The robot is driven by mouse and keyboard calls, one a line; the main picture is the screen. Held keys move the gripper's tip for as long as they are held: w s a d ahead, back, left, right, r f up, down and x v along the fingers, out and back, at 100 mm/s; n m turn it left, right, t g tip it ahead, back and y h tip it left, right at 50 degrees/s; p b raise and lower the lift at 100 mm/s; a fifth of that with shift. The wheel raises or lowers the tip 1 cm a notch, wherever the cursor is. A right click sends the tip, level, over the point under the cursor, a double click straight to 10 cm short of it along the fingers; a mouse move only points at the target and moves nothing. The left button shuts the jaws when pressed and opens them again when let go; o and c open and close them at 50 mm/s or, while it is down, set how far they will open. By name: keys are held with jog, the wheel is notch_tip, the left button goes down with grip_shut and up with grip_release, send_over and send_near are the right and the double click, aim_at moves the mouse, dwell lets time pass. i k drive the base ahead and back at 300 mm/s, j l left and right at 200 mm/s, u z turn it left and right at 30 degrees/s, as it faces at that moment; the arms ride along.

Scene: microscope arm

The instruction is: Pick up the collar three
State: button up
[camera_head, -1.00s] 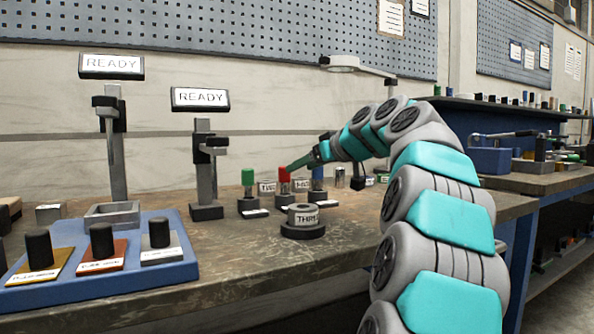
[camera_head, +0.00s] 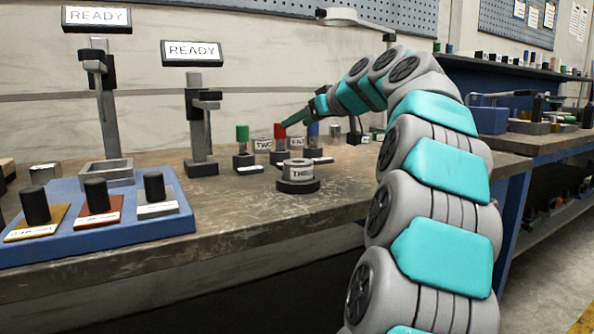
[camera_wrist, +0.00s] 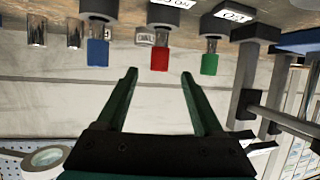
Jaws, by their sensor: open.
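Collar three (camera_head: 301,173), a grey ring labelled "THR…", sits on a dark round base near the front edge of the bench. My gripper (camera_head: 291,118) is behind and above it, close to the red-topped post (camera_head: 279,134). In the wrist view my gripper (camera_wrist: 159,74) has its two green fingers apart with nothing between them. That view looks upside down, and I cannot make out collar three in it. The collars labelled "TWO" (camera_head: 263,144) and, partly hidden, another (camera_head: 296,143) stand farther back.
Green (camera_head: 242,136) and blue (camera_head: 313,131) posts flank the red one. Two stands with READY signs (camera_head: 194,53) (camera_head: 97,18) rise at left. A blue tray (camera_head: 150,219) with black-knobbed blocks lies at front left. Bare bench surrounds collar three's front and left.

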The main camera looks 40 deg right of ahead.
aim_at(295, 170)
jog(key=k+l+z, duration=0.1)
jog(key=l, duration=0.35)
jog(key=k+l+z, duration=0.1)
jog(key=l, duration=0.35)
jog(key=k+l+z, duration=0.1)
jog(key=l, duration=0.35)
jog(key=k+l+z, duration=0.1)
jog(key=l, duration=0.35)
jog(key=k, duration=0.1)
